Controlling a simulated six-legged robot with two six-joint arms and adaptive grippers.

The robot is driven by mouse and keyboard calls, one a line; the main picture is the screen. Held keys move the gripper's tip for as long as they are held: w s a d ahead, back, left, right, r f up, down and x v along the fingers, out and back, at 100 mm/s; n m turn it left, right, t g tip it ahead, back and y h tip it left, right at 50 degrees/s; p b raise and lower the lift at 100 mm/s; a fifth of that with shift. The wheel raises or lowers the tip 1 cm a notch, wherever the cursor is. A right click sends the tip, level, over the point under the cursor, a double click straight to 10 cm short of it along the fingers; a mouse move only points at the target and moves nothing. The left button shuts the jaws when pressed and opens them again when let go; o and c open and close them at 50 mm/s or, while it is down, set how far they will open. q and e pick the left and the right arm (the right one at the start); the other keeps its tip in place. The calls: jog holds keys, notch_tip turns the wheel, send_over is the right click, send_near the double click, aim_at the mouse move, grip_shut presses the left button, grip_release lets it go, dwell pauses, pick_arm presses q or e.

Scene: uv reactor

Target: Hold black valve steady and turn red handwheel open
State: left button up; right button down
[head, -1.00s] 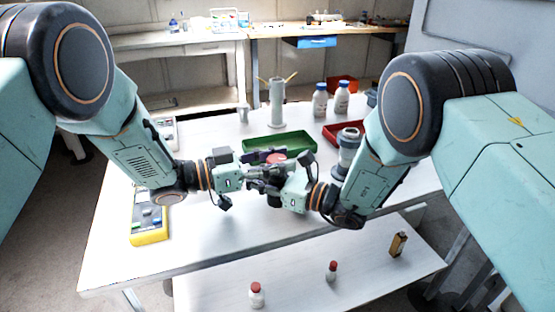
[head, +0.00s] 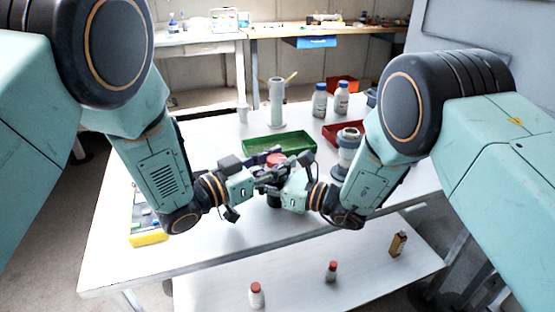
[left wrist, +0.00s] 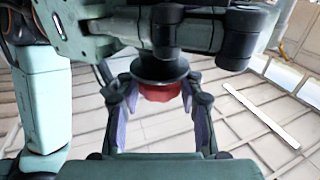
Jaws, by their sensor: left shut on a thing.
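The red handwheel (head: 275,159) shows as a small red cap between the two grippers in the head view. In the left wrist view the handwheel (left wrist: 160,91) sits under a black disc of the black valve (left wrist: 160,65), between my left fingers. My left gripper (head: 264,176) is shut on the handwheel; its purple-padded fingers (left wrist: 160,105) stand on both sides of it. My right gripper (head: 282,180) comes from the right, its dark fingers across the valve body, shut on it. In the head view the valve's lower black part (head: 273,201) shows below the grippers; the rest is mostly hidden.
The white table (head: 235,255) lies below. A green tray (head: 262,146), a red tray (head: 330,134), white bottles (head: 320,101) and a grey cylinder (head: 277,103) stand behind. A grey-white round device (head: 348,145) is close to my right arm. A yellow-edged box (head: 149,239) is at left.

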pick_arm(q)
jog(key=shift+n+t+y, duration=0.4)
jog(key=shift+t, duration=0.1)
jog(key=o, duration=1.2)
jog(key=shift+s+a, duration=0.1)
jog(key=v, duration=1.1)
jog(key=shift+s+a, duration=0.3)
